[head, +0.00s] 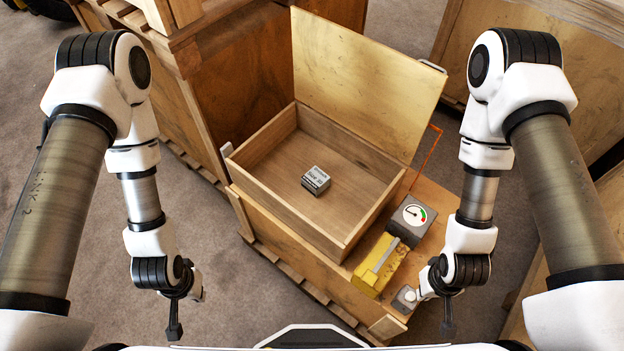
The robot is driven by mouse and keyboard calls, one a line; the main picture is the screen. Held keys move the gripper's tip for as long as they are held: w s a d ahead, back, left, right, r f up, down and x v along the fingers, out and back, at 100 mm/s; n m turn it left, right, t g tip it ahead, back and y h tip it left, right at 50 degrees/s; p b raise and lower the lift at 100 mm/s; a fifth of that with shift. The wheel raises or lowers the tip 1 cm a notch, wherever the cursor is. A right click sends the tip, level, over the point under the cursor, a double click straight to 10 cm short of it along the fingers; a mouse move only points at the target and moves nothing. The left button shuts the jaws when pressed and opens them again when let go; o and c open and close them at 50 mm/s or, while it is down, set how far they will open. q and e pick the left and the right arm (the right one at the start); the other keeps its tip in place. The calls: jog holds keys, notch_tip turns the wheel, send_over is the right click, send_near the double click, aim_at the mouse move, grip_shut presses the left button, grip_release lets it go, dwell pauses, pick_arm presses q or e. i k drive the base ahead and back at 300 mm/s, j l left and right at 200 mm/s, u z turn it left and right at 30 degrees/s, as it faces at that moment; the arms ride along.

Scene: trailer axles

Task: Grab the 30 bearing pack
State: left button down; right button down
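The bearing pack (316,180) is a small grey box with dark print on its top and side. It lies on the floor of an open wooden box (271,213), near the middle. The print is too small to read surely. My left gripper (174,328) hangs low at the left, over the floor and apart from the box. My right gripper (448,326) hangs low at the right, beside the crate's front right corner. Both are seen from above and appear narrow, so their finger opening is unclear. Neither is near the pack.
The box's lid (365,75) stands open at the back. Right of the box are a grey gauge block (411,219), a yellow block (377,267) and a small grey button box (405,298). Large wooden crates (238,75) stand behind. An orange wire (428,158) rises at the right.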

aim_at(315, 181)
jog(key=i+j+z, duration=0.15)
jog(key=z, duration=0.35)
jog(key=j+z, duration=0.45)
jog(key=i+j+z, duration=0.1)
jog(key=j+z, duration=0.25)
jog(key=z, duration=0.15)
